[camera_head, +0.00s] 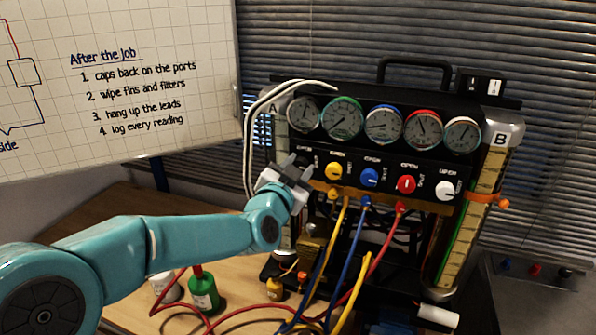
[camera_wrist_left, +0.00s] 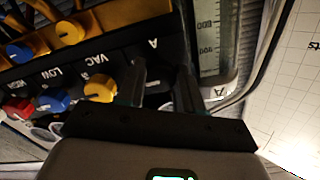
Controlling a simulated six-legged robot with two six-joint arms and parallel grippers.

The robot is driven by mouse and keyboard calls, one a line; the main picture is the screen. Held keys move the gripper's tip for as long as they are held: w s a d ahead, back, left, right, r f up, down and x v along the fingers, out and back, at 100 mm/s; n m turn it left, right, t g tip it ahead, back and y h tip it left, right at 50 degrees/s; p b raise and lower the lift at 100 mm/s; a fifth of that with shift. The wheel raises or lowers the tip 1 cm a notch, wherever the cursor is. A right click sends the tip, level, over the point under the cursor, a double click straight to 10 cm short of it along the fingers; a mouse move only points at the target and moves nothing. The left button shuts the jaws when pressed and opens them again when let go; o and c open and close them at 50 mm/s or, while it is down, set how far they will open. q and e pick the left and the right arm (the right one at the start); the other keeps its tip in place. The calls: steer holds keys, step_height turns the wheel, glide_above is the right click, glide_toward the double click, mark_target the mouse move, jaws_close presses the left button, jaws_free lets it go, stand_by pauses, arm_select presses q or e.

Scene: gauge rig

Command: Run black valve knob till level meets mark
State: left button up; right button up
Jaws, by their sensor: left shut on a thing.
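My left gripper (camera_head: 297,168) is at the left end of the gauge rig's valve row, below gauge A. It is shut on the black valve knob, which is mostly hidden by the fingers. In the left wrist view the two dark fingers (camera_wrist_left: 161,78) reach to the panel beside the VAC label. The right sight tube (camera_head: 462,228), under B, shows a green column beside a yellow scale. An orange mark (camera_head: 487,198) crosses that tube; whether the level touches it is unclear. The left sight tube (camera_wrist_left: 208,40) shows a scale; its level cannot be read. My right gripper is out of view.
Yellow (camera_head: 334,171), blue (camera_head: 369,177), red (camera_head: 406,184) and white (camera_head: 445,190) knobs continue the row. Several hoses hang below. A green bottle (camera_head: 204,293) stands on the bench (camera_head: 125,212). A whiteboard (camera_head: 120,90) is at the left.

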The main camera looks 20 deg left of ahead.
arm_select(q)
steer(key=shift+m, duration=0.3)
steer(key=o, duration=1)
steer(key=shift+o, duration=0.2)
steer(key=s+b, duration=0.3)
steer(key=s, duration=1.3)
steer(key=shift+s+a, duration=0.2)
steer(key=shift+a, duration=0.05)
